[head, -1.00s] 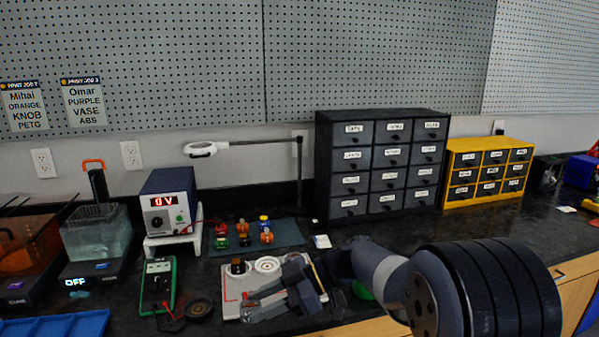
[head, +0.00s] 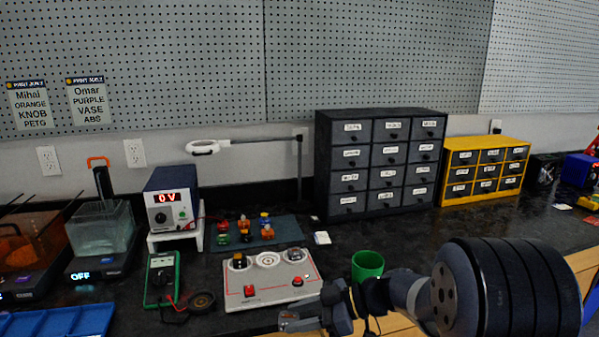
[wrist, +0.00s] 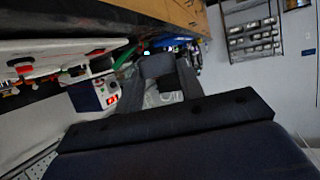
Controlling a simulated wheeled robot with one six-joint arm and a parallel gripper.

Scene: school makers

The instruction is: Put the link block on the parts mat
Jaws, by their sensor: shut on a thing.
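My gripper (head: 290,320) is low at the bench's front edge, in front of the white panel, pointing left in the head view. In the wrist view its two dark fingers (wrist: 160,82) are closed around a small grey block (wrist: 157,66), which I take to be the link block. Its outline is hard to make out, and in the head view I cannot tell it from the grey fingers. The parts mat (head: 288,230), a flat dark teal sheet, lies farther back on the bench, behind the white panel. Several small coloured parts (head: 244,226) stand on its left and middle; its right end is bare.
The white panel (head: 234,298) with red buttons lies between my gripper and the mat. A green cup (head: 367,267) stands right of it. A multimeter (head: 161,278), a power supply (head: 170,203) and a magnifier lamp (head: 204,147) are left and behind. Drawer cabinets (head: 380,165) stand at the back.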

